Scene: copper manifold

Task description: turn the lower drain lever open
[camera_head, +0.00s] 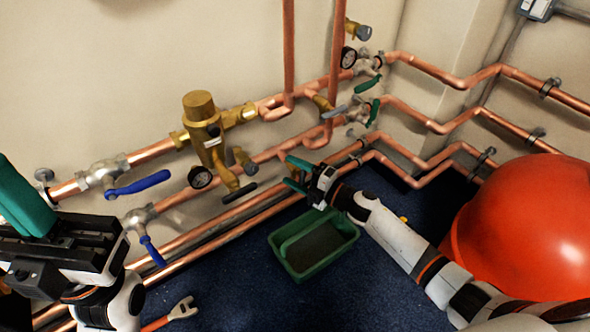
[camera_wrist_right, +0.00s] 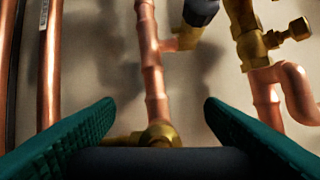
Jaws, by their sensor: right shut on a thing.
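My right gripper (camera_head: 293,173) is at the lower copper run, in the middle of the head view. In the right wrist view its two green ridged fingers stand on either side of a dark bar-shaped lever (camera_wrist_right: 160,163), and the gripper is shut on it. I take this to be the lower drain lever; the gripper hides it in the head view. A brass fitting (camera_wrist_right: 159,134) on a copper pipe shows just beyond the bar. My left gripper (camera_head: 25,200) is at the left edge of the head view, away from the lever; its opening cannot be made out.
A similar grey lever (camera_head: 335,112) sits higher up. Blue levers (camera_head: 138,184), a black lever (camera_head: 240,192) and green levers (camera_head: 367,84) are on the other valves. A green tray (camera_head: 285,272), a wrench (camera_head: 182,309) and a large red rounded object (camera_head: 530,225) are below.

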